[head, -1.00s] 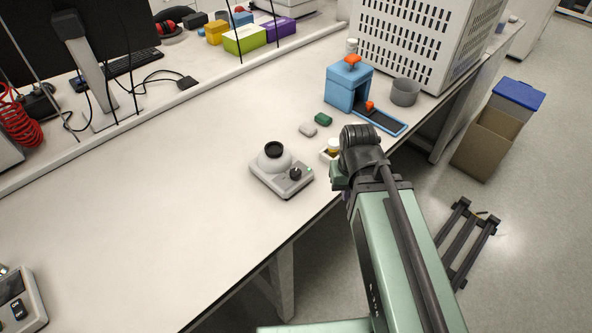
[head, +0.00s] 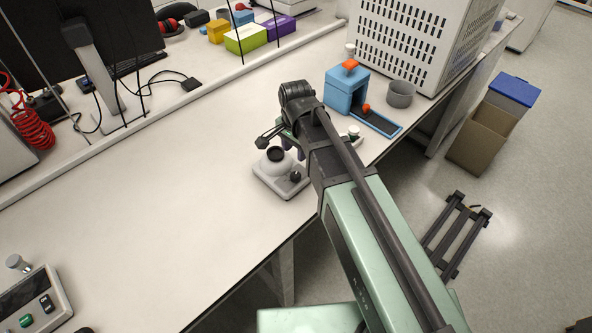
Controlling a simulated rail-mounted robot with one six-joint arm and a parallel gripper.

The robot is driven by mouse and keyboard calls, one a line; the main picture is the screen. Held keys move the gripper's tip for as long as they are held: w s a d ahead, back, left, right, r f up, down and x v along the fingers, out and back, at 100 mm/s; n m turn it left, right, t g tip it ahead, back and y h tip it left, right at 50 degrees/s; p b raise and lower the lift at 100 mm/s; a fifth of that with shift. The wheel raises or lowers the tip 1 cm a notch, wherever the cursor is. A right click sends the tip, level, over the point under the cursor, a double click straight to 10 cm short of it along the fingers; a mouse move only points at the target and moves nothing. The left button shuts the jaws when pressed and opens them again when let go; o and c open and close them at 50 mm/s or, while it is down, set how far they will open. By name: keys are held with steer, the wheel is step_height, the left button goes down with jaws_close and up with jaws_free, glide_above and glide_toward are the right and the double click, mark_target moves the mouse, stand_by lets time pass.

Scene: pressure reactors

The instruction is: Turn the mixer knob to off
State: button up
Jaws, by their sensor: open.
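The mixer (head: 272,183) is a small pale grey unit on the bench with a dark round cup on top. Its black knob (head: 295,176) is on the front right of its top face. The way the knob points is too small to tell. My gripper (head: 292,149) is open, just behind and above the mixer in the picture.
A blue device (head: 346,90) with an orange top and a grey cup (head: 400,94) stand at the back right. Another control unit (head: 37,300) is at the lower left. The bench left of the mixer is clear. The bench edge runs just in front.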

mark_target(296, 174)
step_height(296, 174, down, 11)
steer(key=b, duration=1.1)
steer(key=shift+r, duration=0.1)
steer(key=c, duration=0.6)
steer(key=shift+c, duration=0.2)
